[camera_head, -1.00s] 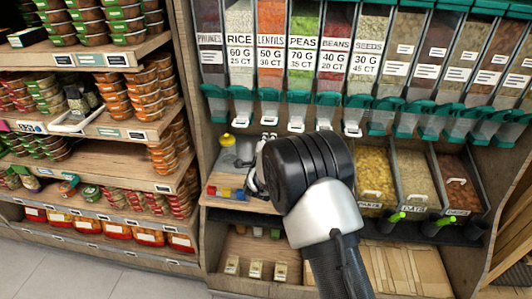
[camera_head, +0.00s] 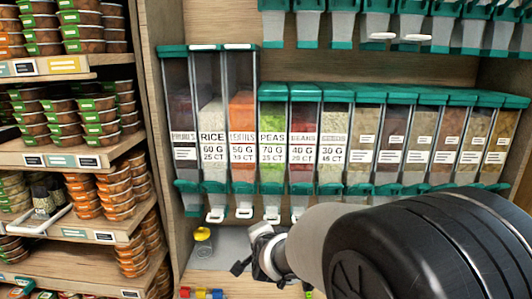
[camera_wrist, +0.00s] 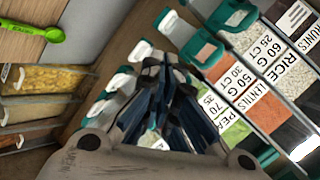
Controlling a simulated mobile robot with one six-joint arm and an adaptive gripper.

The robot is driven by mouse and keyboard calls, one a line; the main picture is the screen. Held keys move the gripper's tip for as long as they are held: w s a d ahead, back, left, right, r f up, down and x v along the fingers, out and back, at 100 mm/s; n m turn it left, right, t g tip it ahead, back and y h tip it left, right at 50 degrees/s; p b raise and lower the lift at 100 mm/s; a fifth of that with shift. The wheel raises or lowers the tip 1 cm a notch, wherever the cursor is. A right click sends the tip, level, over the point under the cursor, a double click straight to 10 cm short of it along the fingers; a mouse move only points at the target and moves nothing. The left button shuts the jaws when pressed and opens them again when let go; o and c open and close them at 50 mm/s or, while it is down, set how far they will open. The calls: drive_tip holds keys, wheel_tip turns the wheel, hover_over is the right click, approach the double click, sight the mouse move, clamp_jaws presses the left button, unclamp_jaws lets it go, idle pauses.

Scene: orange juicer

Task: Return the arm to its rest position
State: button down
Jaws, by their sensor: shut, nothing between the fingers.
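My arm reaches in from the lower right of the head view, its large black joint filling that corner. My gripper (camera_head: 247,262) shows small beyond the pale grey link, in front of the lower part of the dispenser shelf. In the wrist view my gripper's dark fingers (camera_wrist: 163,72) are together with nothing held between them. Behind them is a row of dispensers with teal spouts, including the lentils dispenser (camera_wrist: 247,97) and the rice dispenser (camera_wrist: 285,70). I cannot tell the exact gap between fingers and spouts.
Labelled dispensers (camera_head: 272,140) line the shelf, with more spouts above. A yellow-capped jar (camera_head: 203,240) stands left of my gripper. Stacked food tubs (camera_head: 75,125) fill shelves at left. The wrist view shows grain bins (camera_wrist: 45,78) and a green scoop (camera_wrist: 35,30).

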drive_tip(key=s+d+r+n+g, duration=0.2)
drive_tip(key=s+d+r+n, duration=0.15)
drive_tip(key=s, duration=0.45)
drive_tip(key=s+d+r+n+g, duration=0.25)
drive_tip(key=s+d, duration=0.25)
drive_tip(key=s, duration=0.4)
drive_tip(key=s+d+f+n+g+h, duration=0.1)
drive_tip(key=s+d+f+n, duration=0.1)
drive_tip(key=s, duration=0.9)
drive_tip(key=s+d+f+n+g+h, duration=0.1)
drive_tip(key=s+d, duration=0.4)
drive_tip(key=s, duration=0.5)
drive_tip(key=n+g, duration=0.1)
drive_tip(key=n, duration=0.1)
drive_tip(key=shift+s+d+f+n, duration=0.3)
drive_tip(key=shift+s+f+n, duration=0.05)
drive_tip(key=shift+f+n, duration=0.05)
